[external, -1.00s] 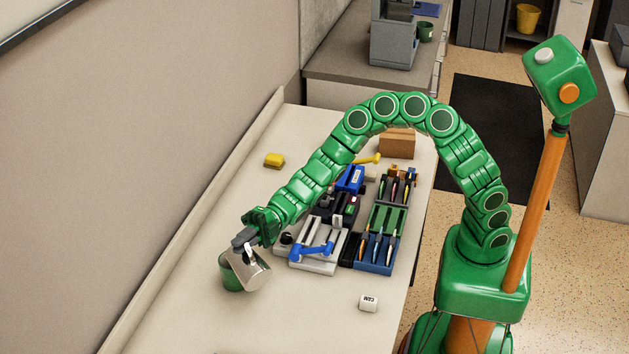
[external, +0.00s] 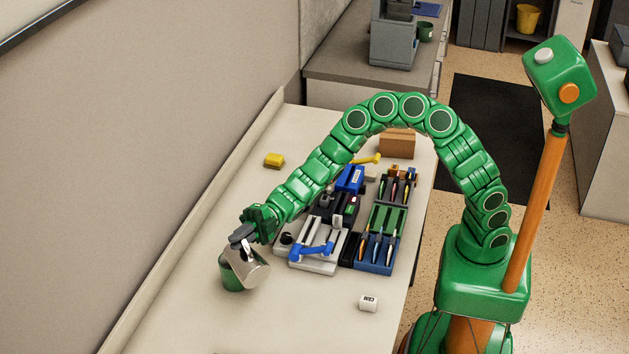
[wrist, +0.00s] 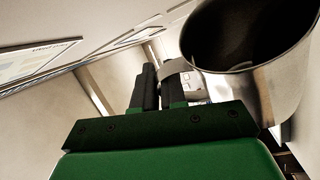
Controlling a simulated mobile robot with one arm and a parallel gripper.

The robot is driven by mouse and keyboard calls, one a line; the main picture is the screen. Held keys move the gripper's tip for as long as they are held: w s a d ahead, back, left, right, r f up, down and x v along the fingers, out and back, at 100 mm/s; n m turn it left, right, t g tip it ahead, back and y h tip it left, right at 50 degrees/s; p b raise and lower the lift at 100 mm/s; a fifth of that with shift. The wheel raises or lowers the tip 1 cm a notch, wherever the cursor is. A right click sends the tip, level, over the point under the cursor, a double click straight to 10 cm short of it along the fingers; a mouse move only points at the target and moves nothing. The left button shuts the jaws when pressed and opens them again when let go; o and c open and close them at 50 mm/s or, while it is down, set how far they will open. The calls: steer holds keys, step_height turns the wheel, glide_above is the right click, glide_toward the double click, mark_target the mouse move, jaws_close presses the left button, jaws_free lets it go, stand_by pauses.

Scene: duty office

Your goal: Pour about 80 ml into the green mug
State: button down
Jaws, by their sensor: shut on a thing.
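A green mug (external: 231,281) stands on the table at the lower left in the external view, partly hidden behind a metal jug. My gripper (external: 243,236) is shut on the metal jug (external: 250,264) and holds it tilted over the mug. In the wrist view, my gripper's dark fingers (wrist: 160,92) close on the handle of the jug (wrist: 265,85), whose inside looks dark. No stream of liquid can be made out, and the mug's inside is hidden.
Several trays with pens and tools, including a blue tray (external: 375,267), lie right of the gripper. A yellow block (external: 274,160), a small white block (external: 368,304) and a brown box (external: 397,142) are on the table. The table front is clear.

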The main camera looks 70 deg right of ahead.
mark_target(256, 268)
steer(key=s+a+n, duration=0.1)
steer(key=s+a+f+n, duration=0.1)
steer(key=n, duration=0.1)
steer(key=s+a+n+g+h, duration=0.1)
steer(key=s, duration=0.1)
steer(key=shift+s+f, duration=0.1)
steer(key=shift+f, duration=0.15)
steer(key=shift+s+a+n, duration=0.2)
steer(key=shift+s+n, duration=0.05)
steer(key=shift+n, duration=0.25)
steer(key=shift+s+a+f+n+h, duration=0.15)
steer(key=shift+s+f+n+h, duration=0.05)
steer(key=shift+f+n+h, duration=0.25)
steer(key=shift+s+f, duration=0.1)
stand_by(1.0)
steer(key=shift+s+a+f+n, duration=0.15)
steer(key=shift+a+f+n, duration=0.05)
steer(key=shift+f+n, duration=0.2)
steer(key=shift+s+a+f+n+t+h+b, duration=0.2)
steer(key=shift+s+a+f+n+h, duration=0.45)
steer(key=shift+s+f+n, duration=0.7)
steer(key=shift+s+a+f+n+t+h+b, duration=0.2)
steer(key=shift+s+a+f+n+h, duration=0.2)
steer(key=shift+s+a+f+n, duration=0.95)
steer(key=shift+s+a+f+n+t+h+b, duration=0.1)
steer(key=shift+s+a+f+n+t+h, duration=0.4)
steer(key=shift+f, duration=1.45)
steer(key=shift+s+d+f+n, duration=0.1)
steer(key=shift+d+f+n, duration=0.05)
steer(key=shift+n, duration=0.2)
